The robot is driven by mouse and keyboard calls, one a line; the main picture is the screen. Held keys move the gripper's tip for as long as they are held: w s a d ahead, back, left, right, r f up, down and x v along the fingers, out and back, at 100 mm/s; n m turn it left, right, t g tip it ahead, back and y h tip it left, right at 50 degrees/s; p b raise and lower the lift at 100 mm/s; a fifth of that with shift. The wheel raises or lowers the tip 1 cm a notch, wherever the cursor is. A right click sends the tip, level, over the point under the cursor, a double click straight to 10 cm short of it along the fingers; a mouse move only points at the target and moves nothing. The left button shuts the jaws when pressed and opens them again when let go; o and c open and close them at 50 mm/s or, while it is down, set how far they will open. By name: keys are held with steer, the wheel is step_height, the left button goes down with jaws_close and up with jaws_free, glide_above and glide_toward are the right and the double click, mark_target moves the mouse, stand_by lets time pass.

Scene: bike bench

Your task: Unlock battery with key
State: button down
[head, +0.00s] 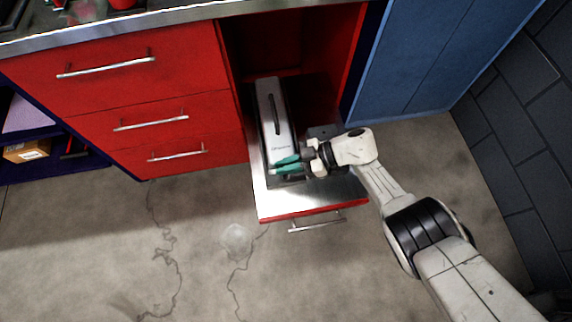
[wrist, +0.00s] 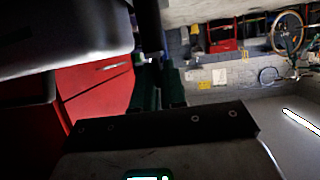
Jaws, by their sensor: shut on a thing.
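The battery (head: 272,112) is a long pale grey case with a black handle slot, lying in the open drawer. My gripper (head: 285,165), with green fingers, is at the near end of the battery, low over the drawer. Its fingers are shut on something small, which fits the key. The key itself is hidden by the fingers and too small to make out. In the wrist view the dark green fingers (wrist: 158,90) are close together beside a large grey surface at the upper left. The lock cannot be made out, nor whether the key is in it.
The pulled-out drawer (head: 342,192) has a metal floor and a red front with a handle (head: 318,222). Closed red drawers (head: 150,95) stand to the left, a blue cabinet (head: 425,60) to the right. The concrete floor (head: 190,260) in front is clear.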

steer(key=shift+a, duration=0.1)
steer(key=c, duration=1.3)
jaws_free()
steer(key=p+v, duration=0.1)
steer(key=v, duration=0.9)
steer(key=shift+d+r, duration=0.15)
steer(key=shift+d, duration=0.2)
